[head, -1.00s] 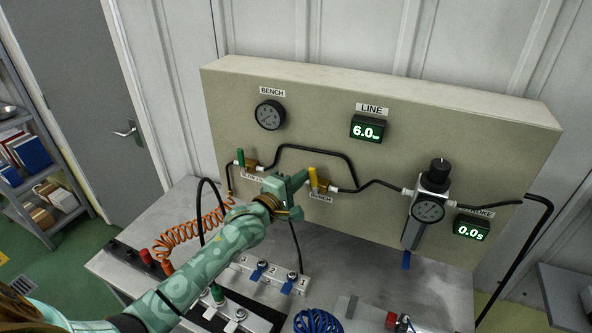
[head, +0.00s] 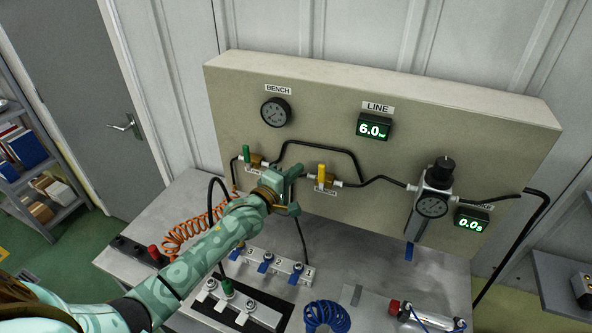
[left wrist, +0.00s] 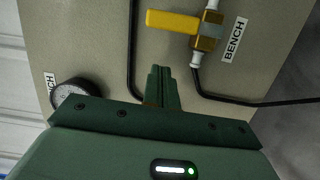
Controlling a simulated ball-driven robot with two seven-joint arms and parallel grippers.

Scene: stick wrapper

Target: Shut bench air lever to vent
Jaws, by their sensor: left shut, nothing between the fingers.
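The bench air lever (head: 321,175) is a yellow handle on a brass valve beside the BENCH label. It stands upright in the head view, and in the left wrist view the yellow lever (left wrist: 172,22) lies across the line of its pipe. My left gripper (head: 299,171) is shut and empty just left of the lever, with a small gap showing between them. In the left wrist view its closed fingertips (left wrist: 162,72) point at the panel, apart from the lever. The BENCH label is partly hidden in the head view. My right gripper is not in view.
A green lever (head: 246,153) stands on a second valve to the left. The BENCH gauge (head: 276,112) and the LINE display (head: 374,127), reading 6.0, are above. A regulator (head: 433,202) is at right. An orange coiled hose (head: 190,236) and bench fittings lie below.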

